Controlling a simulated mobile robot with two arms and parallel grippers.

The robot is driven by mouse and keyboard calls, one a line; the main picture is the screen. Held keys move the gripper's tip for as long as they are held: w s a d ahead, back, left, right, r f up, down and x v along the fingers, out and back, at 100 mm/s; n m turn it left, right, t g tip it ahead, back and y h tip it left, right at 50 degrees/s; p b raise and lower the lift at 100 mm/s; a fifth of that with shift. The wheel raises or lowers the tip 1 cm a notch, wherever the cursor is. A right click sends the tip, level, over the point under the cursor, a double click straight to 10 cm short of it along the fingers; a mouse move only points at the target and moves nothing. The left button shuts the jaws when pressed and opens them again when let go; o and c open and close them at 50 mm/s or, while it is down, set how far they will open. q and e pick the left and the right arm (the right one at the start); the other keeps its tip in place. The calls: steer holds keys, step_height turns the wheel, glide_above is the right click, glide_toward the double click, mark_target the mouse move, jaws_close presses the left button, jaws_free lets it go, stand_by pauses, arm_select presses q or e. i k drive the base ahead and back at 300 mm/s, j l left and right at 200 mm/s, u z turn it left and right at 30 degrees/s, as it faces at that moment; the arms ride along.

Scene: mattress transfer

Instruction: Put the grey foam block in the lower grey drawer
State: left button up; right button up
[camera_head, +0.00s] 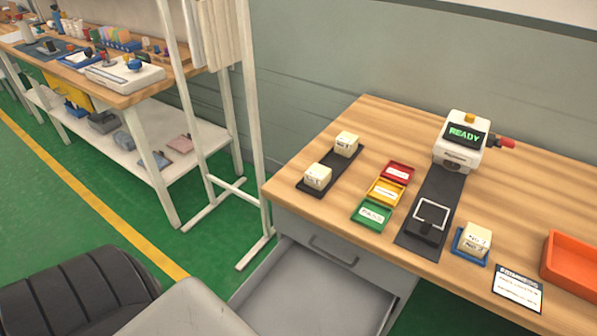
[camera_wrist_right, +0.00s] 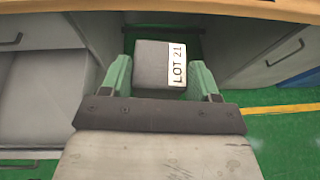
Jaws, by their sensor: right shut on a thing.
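The grey foam block (camera_wrist_right: 153,66) with a white "LOT 21" label shows in the right wrist view. It sits between the green fingers of my right gripper (camera_wrist_right: 163,76), which is shut on it. Green floor shows around the block, below a wooden table edge. The lower grey drawer (camera_head: 315,292) is pulled out under the table in the head view, and the part of its inside that shows is empty. Its near end is cut off by the frame. Neither gripper shows in the head view.
The wooden table (camera_head: 375,125) carries cream blocks, coloured trays, a device reading "READY" (camera_head: 462,140) and an orange bin (camera_head: 572,263). A closed upper drawer (camera_head: 300,237) is above the open one. A black ribbed object (camera_head: 75,292) stands at lower left. Grey cabinets flank the block.

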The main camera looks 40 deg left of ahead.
mark_target(323, 312)
steer(key=j+z, duration=0.15)
steer(key=j, duration=0.35)
steer(key=j+z, duration=0.15)
steer(key=j, duration=0.35)
steer(key=k+j+z, duration=0.15)
steer(key=j, duration=0.3)
steer(key=j+z, duration=0.15)
steer(key=j, duration=0.35)
steer(key=k+j+z, duration=0.15)
steer(key=j, duration=0.3)
steer(key=k+j+z, duration=0.15)
steer(key=j, duration=0.3)
steer(key=i+j+z, duration=0.15)
steer(key=j, duration=0.6)
steer(key=j+z, duration=0.1)
steer(key=j, duration=0.65)
